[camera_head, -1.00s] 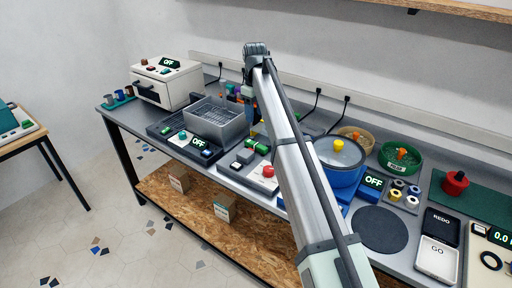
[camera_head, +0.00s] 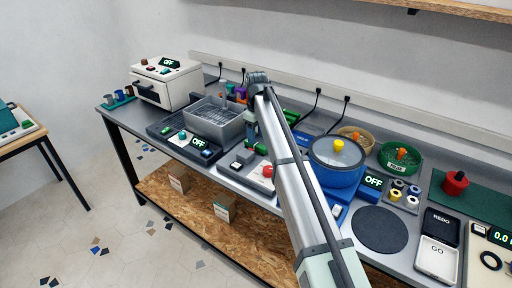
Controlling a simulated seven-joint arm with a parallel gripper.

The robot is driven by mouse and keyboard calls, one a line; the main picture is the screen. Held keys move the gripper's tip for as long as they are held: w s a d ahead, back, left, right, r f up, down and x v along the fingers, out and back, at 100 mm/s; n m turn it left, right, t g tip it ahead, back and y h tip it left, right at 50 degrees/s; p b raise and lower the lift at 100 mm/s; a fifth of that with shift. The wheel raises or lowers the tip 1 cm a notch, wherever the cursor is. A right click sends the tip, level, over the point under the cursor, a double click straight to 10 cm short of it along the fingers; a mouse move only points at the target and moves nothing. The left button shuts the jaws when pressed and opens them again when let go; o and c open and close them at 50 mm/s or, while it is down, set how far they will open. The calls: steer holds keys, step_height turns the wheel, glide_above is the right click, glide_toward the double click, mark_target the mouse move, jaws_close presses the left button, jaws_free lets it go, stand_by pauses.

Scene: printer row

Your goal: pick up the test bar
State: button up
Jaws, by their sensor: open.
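I cannot make out a test bar for certain in the head view. The grey metal basket (camera_head: 222,128) stands on the left part of the bench, with thin, wire-like lines inside; small contents cannot be told apart. My arm reaches up from the bottom, bends at its top joint, and comes down just right of the basket. My gripper (camera_head: 251,143) hangs there, small and partly merged with the clutter behind it. Its jaws are open, and I see nothing held between them. The bench behind my arm is hidden.
A beige oven (camera_head: 167,82) stands left. Right of my arm are a blue drum (camera_head: 337,172), a tan bowl (camera_head: 355,138), a green bowl (camera_head: 384,162), a dark disc (camera_head: 380,230), a REDO tray (camera_head: 441,221) and a GO tray (camera_head: 437,260). A red button (camera_head: 267,171) sits near the front edge.

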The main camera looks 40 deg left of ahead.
mark_target(256, 146)
step_height(256, 146, down, 4)
steer(key=shift+a+f, duration=0.15)
jaws_close()
stand_by(0.6)
